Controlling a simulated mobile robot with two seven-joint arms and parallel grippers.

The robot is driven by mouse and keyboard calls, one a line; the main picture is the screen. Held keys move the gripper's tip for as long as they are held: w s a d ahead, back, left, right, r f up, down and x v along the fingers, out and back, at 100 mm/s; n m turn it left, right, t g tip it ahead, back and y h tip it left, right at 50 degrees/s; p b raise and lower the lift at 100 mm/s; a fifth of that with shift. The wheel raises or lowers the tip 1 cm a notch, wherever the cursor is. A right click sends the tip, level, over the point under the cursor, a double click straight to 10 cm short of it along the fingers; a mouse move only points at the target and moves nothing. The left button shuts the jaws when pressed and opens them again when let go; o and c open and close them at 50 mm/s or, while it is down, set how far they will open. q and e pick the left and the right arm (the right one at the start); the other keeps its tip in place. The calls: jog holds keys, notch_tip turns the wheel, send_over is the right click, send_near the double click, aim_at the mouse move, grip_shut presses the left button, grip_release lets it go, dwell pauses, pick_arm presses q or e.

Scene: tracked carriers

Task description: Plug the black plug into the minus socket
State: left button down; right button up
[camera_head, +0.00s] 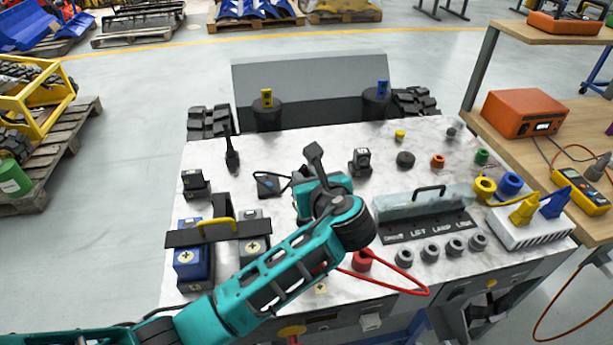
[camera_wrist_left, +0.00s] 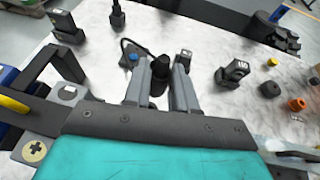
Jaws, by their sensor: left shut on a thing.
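My left gripper (camera_wrist_left: 160,88) is shut on the black plug (camera_wrist_left: 158,90), a dark body between its two grey fingers in the left wrist view. A black cable loops from near the plug to a dark box with a blue top (camera_wrist_left: 130,56). In the head view my left gripper (camera_head: 318,188) is over the middle of the table, and its own wrist hides the plug. Small black blocks with white labels stand on the table, one at the left (camera_head: 195,183) and one beyond the gripper to the right (camera_head: 360,161). I cannot read which is the minus socket.
A red plug (camera_head: 362,260) with a red cable lies near the front edge. A blue battery (camera_head: 193,266) under a bar with a yellow handle stands at the left.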

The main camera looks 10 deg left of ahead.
pick_arm(q)
jog(key=shift+f+b, duration=1)
jog(key=shift+f, duration=1.9)
jog(key=shift+r, duration=0.1)
jog(key=shift+p, duration=0.65)
jog(key=shift+p, duration=0.4)
jog(key=shift+f+b, duration=0.4)
jog(key=shift+f, duration=0.75)
jog(key=shift+p, duration=0.4)
jog(key=shift+s+f, duration=0.15)
jog(key=shift+f, duration=0.15)
